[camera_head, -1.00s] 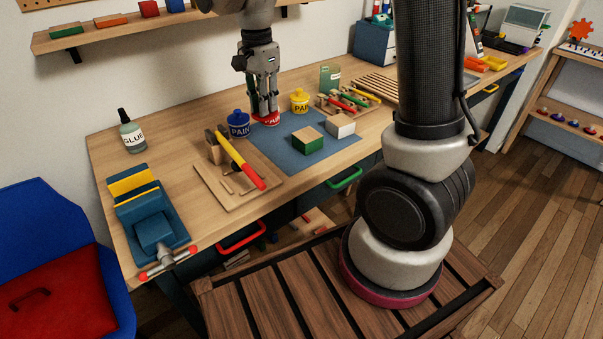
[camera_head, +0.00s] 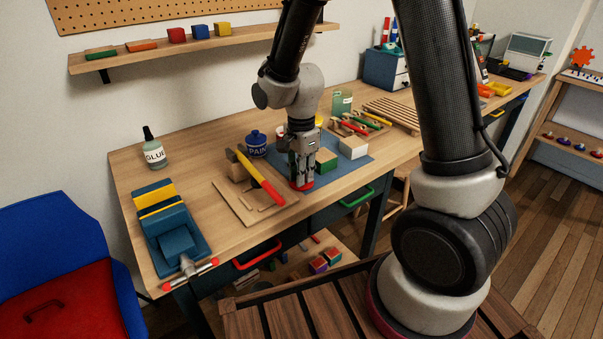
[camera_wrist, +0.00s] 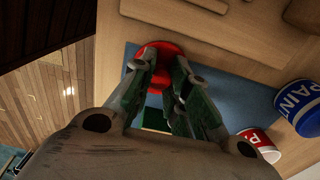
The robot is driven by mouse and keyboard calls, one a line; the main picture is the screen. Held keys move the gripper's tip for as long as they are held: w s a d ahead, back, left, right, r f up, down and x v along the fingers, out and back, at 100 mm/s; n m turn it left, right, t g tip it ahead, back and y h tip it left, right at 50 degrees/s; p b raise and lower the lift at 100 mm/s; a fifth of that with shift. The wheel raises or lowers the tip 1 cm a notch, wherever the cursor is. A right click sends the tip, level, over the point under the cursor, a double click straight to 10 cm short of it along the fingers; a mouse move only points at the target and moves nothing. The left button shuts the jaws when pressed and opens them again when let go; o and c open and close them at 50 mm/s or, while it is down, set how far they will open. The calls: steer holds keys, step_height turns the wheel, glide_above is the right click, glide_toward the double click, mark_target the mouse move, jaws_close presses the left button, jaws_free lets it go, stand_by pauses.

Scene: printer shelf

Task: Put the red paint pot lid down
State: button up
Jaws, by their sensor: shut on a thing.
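My gripper (camera_head: 301,178) is shut on the red paint pot lid (camera_head: 302,187), low over the front left edge of the blue mat (camera_head: 331,185). In the wrist view the round lid (camera_wrist: 160,50) sits between the fingertips (camera_wrist: 165,78). I cannot tell whether it touches the mat. The red paint pot (camera_wrist: 262,143), a white can with a red label, stands behind the gripper. Only a sliver of the pot (camera_head: 281,132) shows in the head view.
The lidded blue paint pot (camera_head: 257,144) stands back left. A wooden board with a red-and-yellow tool (camera_head: 262,178) lies just left of the gripper. The table's front edge is near.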

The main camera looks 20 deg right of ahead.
steer(key=shift+f, duration=0.15)
steer(key=o, duration=0.7)
step_height(320, 180, up, 12)
steer(key=s+d+r+n+t, duration=0.2)
steer(key=s+d+r+n, duration=0.3)
steer(key=s+d+n, duration=0.2)
steer(key=s+d+r+n+t, duration=0.2)
steer(key=s+d+r+n, duration=0.4)
steer(key=s, duration=0.6)
steer(key=shift+d+r+n, duration=0.3)
steer(key=shift+d+n, duration=0.4)
steer(key=shift+d, duration=0.25)
